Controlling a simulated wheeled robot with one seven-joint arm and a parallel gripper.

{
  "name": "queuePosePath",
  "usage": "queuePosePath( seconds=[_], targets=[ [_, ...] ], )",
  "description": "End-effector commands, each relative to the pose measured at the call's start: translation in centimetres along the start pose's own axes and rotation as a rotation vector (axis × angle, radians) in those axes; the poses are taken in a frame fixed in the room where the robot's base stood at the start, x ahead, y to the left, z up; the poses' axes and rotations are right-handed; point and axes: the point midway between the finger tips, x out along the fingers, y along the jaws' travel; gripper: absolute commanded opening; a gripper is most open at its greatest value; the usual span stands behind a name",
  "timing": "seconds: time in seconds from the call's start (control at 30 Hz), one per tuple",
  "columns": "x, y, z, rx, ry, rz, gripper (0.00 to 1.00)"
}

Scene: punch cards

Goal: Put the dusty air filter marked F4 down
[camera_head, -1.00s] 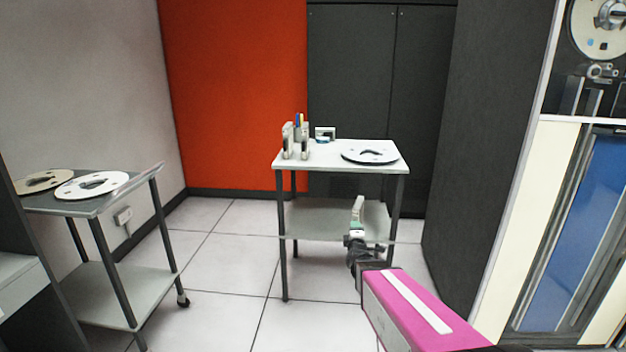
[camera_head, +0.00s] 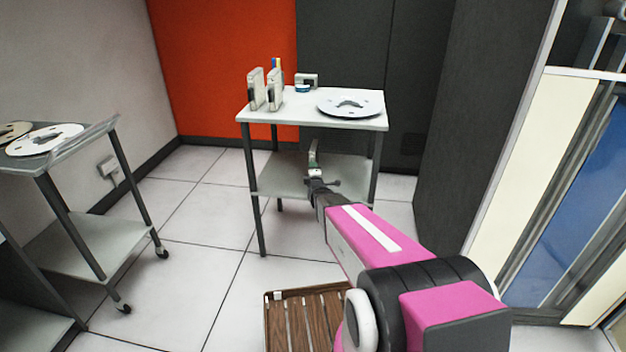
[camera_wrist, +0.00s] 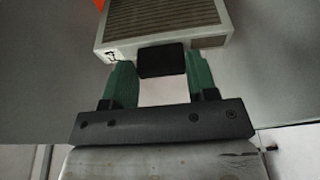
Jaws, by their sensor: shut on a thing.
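The air filter, a pale frame around brown pleats, shows at the top of the wrist view (camera_wrist: 165,18), with a small dark mark on its lower left edge. My gripper (camera_wrist: 160,62) has its green fingers closed on a black tab at the filter's near edge. In the head view the filter (camera_head: 313,152) is a thin pale upright shape beyond my gripper (camera_head: 315,173). It appears in front of the white cart (camera_head: 330,118), below its top and over its lower shelf (camera_head: 275,178). I cannot tell whether it touches the shelf.
The cart's top holds two upright pale box-like pieces (camera_head: 256,90), a white reel (camera_head: 350,103) and small items at the back. A second cart (camera_head: 75,160) with reels stands at left. A brown slatted wooden thing (camera_head: 300,325) lies below my arm. Floor between the carts is clear.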

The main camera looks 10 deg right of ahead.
Motion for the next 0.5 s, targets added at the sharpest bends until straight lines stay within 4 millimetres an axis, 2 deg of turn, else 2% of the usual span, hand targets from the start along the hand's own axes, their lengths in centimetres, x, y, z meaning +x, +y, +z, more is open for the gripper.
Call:
queuePosePath(
  seconds=[0.17,0.4,0.5],
  targets=[
    [0.5,-0.7,0.1,0.000,0.000,0.000,0.25],
    [0.5,-3.8,0.1,0.001,0.000,-0.001,0.25],
    [0.4,-4.3,0.1,0.001,0.000,0.000,0.25]
  ],
)
